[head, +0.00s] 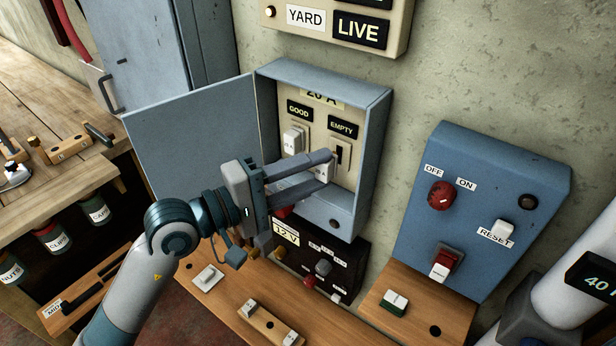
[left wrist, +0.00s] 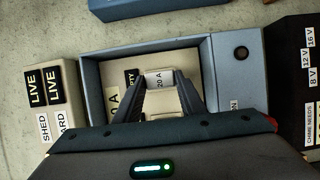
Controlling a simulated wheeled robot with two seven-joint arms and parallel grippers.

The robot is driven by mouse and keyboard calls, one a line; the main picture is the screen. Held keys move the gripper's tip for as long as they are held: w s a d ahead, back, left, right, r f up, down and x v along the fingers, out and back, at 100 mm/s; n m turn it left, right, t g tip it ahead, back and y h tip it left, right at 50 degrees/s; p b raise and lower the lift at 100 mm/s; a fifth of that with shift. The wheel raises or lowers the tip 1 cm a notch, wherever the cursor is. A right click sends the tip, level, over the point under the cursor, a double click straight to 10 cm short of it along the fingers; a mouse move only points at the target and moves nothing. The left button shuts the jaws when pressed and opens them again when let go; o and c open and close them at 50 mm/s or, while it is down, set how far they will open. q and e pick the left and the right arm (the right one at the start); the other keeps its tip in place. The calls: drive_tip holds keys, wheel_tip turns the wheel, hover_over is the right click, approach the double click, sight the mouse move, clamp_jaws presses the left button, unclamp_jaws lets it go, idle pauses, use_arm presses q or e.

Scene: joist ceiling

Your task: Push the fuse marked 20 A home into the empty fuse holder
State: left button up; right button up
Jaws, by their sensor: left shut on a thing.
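The fuse marked 20 A (head: 322,173) is a small white block held between the fingertips of my left gripper (head: 325,168). Its 20 A label shows in the left wrist view (left wrist: 159,78), between the two dark fingers. The empty fuse holder (head: 341,153) is under the EMPTY label, on the cream panel inside the open blue fuse box (head: 378,110). Part of its dark slot shows just right of and above the fuse. The fingers and fuse hide the rest, and I cannot tell whether they touch. My right gripper is not in view.
A white fuse (head: 293,139) sits under the GOOD label, left of the empty holder. The box door (head: 195,135) stands open to the left. A black 12 V unit (head: 345,262) is below, and a blue switch box (head: 480,210) is to the right.

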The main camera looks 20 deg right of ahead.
use_arm(q)
drive_tip(key=shift+w+d+b, duration=0.65)
drive_tip(key=shift+d, duration=0.15)
idle(1.4)
drive_tip(key=shift+w+d, duration=0.2)
drive_tip(key=shift+d, duration=0.05)
drive_tip(key=o, duration=1.3)
drive_tip(key=shift+c, duration=0.2)
